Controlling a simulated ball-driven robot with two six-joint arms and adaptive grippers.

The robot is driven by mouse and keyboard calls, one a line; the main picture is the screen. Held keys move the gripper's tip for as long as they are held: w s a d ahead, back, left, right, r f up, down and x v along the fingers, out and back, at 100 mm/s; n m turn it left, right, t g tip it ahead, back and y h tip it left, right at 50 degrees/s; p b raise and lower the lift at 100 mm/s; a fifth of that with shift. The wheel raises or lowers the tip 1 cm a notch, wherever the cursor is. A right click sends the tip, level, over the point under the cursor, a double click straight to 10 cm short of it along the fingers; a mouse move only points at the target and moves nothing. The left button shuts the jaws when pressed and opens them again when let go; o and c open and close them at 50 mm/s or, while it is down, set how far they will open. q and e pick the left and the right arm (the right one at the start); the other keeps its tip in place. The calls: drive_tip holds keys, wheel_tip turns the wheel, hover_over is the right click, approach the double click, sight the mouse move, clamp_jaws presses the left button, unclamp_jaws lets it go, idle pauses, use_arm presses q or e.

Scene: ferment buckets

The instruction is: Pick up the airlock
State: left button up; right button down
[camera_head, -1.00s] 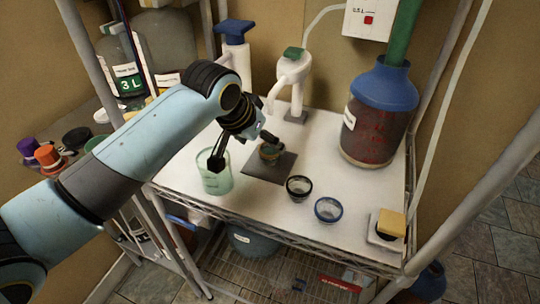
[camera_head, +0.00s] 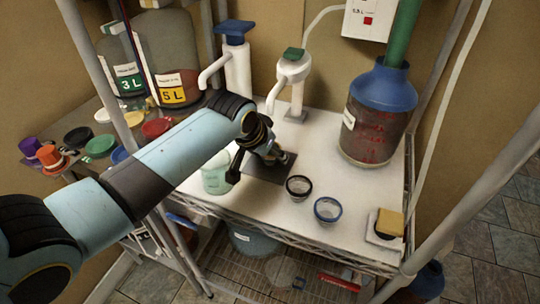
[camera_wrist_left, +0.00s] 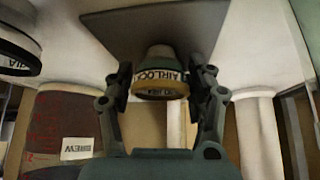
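The airlock (camera_wrist_left: 160,75) is a small, rounded, grey-green piece with a pale "AIRLOCK" label and a yellowish rim. It stands on the dark square mat (camera_wrist_left: 150,18). In the left wrist view my left gripper (camera_wrist_left: 163,82) has one finger on each side of it, with narrow gaps that look open. In the head view my left gripper (camera_head: 258,165) is low over the mat (camera_head: 266,175) and mostly hides the airlock. My right gripper is not in view.
A pale green beaker (camera_head: 215,180) stands close to the left of the gripper. Black-rimmed (camera_head: 299,188) and blue-rimmed (camera_head: 327,209) cups stand in front of the mat. A red-filled carboy (camera_head: 375,125) is at right; a yellow sponge (camera_head: 390,222) lies near the front right corner.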

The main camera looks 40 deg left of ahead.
use_arm(q)
drive_tip(key=c, duration=0.7)
drive_tip(key=shift+c, duration=0.3)
drive_tip(key=shift+r, duration=0.2)
